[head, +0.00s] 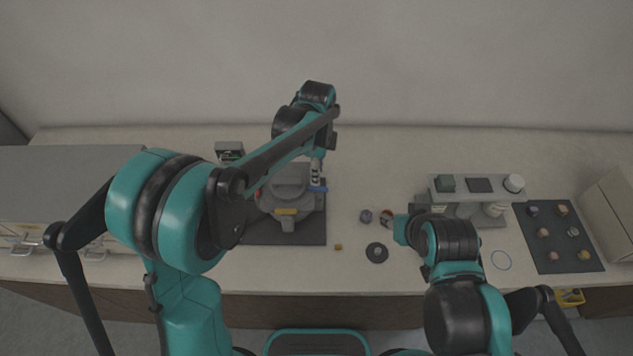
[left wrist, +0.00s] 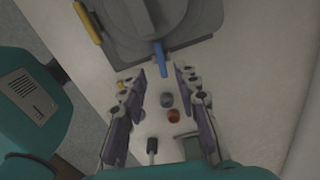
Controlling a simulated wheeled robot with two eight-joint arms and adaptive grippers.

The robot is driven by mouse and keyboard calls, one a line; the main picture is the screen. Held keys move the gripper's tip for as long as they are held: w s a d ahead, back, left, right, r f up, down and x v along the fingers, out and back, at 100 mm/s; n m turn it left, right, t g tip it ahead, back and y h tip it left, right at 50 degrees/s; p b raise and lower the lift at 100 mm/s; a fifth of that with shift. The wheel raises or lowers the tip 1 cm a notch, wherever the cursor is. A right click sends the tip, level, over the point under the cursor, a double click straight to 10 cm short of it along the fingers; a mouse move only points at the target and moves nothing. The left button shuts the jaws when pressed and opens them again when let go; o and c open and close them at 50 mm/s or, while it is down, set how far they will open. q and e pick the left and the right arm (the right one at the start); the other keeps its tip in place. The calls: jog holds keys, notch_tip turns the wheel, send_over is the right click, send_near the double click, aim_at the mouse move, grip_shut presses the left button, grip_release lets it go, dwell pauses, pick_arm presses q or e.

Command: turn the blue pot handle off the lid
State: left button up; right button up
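The blue handle (head: 317,189) sticks out at the right side of the round grey press pot with its lid (head: 287,175). In the left wrist view the blue handle (left wrist: 161,58) is a short bar reaching past the edge of the grey body (left wrist: 150,20). My left gripper (head: 316,178) is right over the handle in the head view. In the left wrist view its fingers (left wrist: 161,76) are spread, one on each side of the handle's outer end, with visible gaps. My right gripper (head: 400,229) is by the small round pieces; its fingers are hard to make out.
The pot stands on a dark mat (head: 310,236); a yellow bar (head: 286,211) is on its front. Small round pieces (head: 366,215), a black disc (head: 377,252) and a yellow cube (head: 338,247) lie right of it. A grey-green stand (head: 470,197) and dark tray (head: 555,255) are farther right.

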aim_at(318, 189)
pick_arm(q)
notch_tip(318, 189, down, 6)
jog(key=shift+f+b, duration=0.1)
jog(key=shift+b, duration=0.5)
grip_shut()
